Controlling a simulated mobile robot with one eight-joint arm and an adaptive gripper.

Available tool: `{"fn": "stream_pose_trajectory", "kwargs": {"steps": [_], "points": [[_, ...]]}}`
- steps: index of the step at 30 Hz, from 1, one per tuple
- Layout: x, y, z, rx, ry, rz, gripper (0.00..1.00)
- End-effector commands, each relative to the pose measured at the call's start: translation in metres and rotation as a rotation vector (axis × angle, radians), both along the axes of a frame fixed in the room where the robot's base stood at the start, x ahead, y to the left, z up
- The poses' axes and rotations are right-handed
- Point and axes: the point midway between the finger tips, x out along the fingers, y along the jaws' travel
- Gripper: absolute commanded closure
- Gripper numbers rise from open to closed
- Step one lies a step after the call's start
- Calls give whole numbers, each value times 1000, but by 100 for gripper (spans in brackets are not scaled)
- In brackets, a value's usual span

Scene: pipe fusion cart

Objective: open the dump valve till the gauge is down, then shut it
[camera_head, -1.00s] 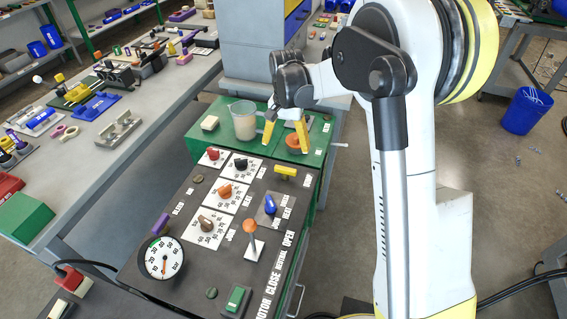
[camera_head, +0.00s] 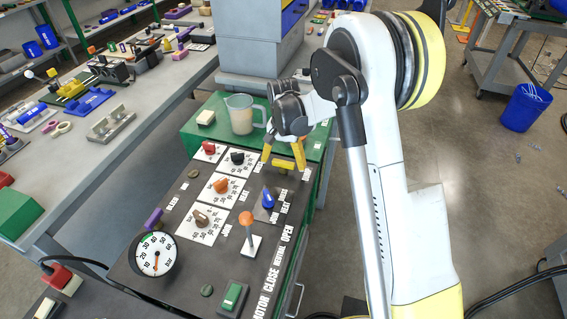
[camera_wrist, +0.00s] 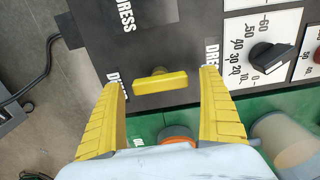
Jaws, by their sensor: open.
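A yellow bar handle (camera_head: 285,164), which looks like the dump valve, is on the far right of the dark panel. In the wrist view the handle (camera_wrist: 160,83) lies crosswise, and a partly hidden label by it begins "DU". My gripper (camera_head: 283,161) is open, with its yellow fingers pointing down at the handle. In the wrist view the fingers (camera_wrist: 160,78) stand on either side of the handle with gaps at both ends. The round white pressure gauge (camera_head: 155,254) is at the panel's near left. Its orange needle points roughly downward; the exact value is too small to read.
A blue lever (camera_head: 268,199) and an orange-knobbed lever (camera_head: 247,219) stand nearer on the panel. Dials, including a black knob (camera_wrist: 268,57), lie to the left in the head view. A clear jug (camera_head: 240,115) stands on the green top behind.

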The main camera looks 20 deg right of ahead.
Motion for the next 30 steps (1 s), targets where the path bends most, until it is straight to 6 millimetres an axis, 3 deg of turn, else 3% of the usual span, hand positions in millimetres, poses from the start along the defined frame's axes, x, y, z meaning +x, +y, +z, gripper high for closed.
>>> {"fn": "stream_pose_trajectory", "kwargs": {"steps": [2,3,8,20,30], "points": [[0,0,0,0,0,0,11],[0,0,0,0,0,0,16],[0,0,0,0,0,0,64],[0,0,1,1,0,57,64],[0,0,1,2,-2,305,64]]}}
